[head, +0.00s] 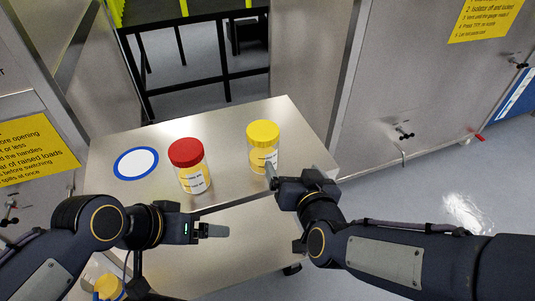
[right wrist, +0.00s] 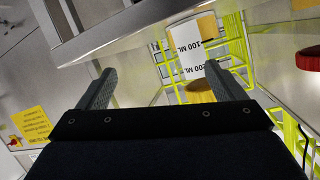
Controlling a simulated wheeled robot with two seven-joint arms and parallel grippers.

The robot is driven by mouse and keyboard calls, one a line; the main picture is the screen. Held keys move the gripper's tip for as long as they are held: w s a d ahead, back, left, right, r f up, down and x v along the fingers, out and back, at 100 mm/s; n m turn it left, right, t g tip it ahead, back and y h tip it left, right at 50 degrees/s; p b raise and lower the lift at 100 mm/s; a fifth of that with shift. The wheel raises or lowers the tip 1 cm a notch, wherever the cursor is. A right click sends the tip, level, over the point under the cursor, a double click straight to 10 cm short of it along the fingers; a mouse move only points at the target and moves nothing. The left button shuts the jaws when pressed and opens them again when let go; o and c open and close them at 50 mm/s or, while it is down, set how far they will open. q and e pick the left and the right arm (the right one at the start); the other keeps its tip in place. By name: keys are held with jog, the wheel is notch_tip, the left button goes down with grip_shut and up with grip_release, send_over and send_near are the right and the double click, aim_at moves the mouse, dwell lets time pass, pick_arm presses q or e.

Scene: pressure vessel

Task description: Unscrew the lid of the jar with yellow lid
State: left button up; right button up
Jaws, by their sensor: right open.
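The jar with yellow lid (head: 263,150) stands upright on the metal table, its lid (head: 263,131) on top. In the right wrist view its label (right wrist: 188,62) and darker yellow lid (right wrist: 200,90) show beyond the fingers, nearer the right finger. My right gripper (head: 271,174) is in front of the jar, low at its right side; its fingers (right wrist: 160,88) are spread apart with nothing clasped. Whether they touch the jar is unclear. My left gripper (head: 214,231) is in front of the table edge, pointing right; its finger gap cannot be made out.
A red-lidded jar (head: 189,166) stands left of the yellow-lidded one. A white disc with blue rim (head: 136,163) lies at the table's left. The metal table (head: 222,134) has bare space between and behind the jars. A partly hidden yellow item (head: 108,286) shows at lower left.

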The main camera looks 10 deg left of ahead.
aim_at(263, 148)
jog(key=a+t, duration=0.1)
jog(key=s+a+n+t+b, duration=0.1)
jog(key=a, duration=0.1)
jog(key=s+a+n+t, duration=0.1)
jog(key=a+t, duration=0.1)
jog(key=shift+s+a+r+y+b, duration=0.1)
jog(key=shift+a+r+y+b, duration=0.05)
jog(key=shift+r+y+b, duration=0.2)
jog(key=shift+w+a, duration=0.15)
jog(key=shift+w, duration=0.2)
jog(key=x, duration=0.7)
jog(key=shift+f+b, duration=0.2)
jog(key=shift+b, duration=0.2)
jog(key=shift+c, duration=0.4)
jog(key=c, duration=1)
jog(key=shift+c, duration=0.2)
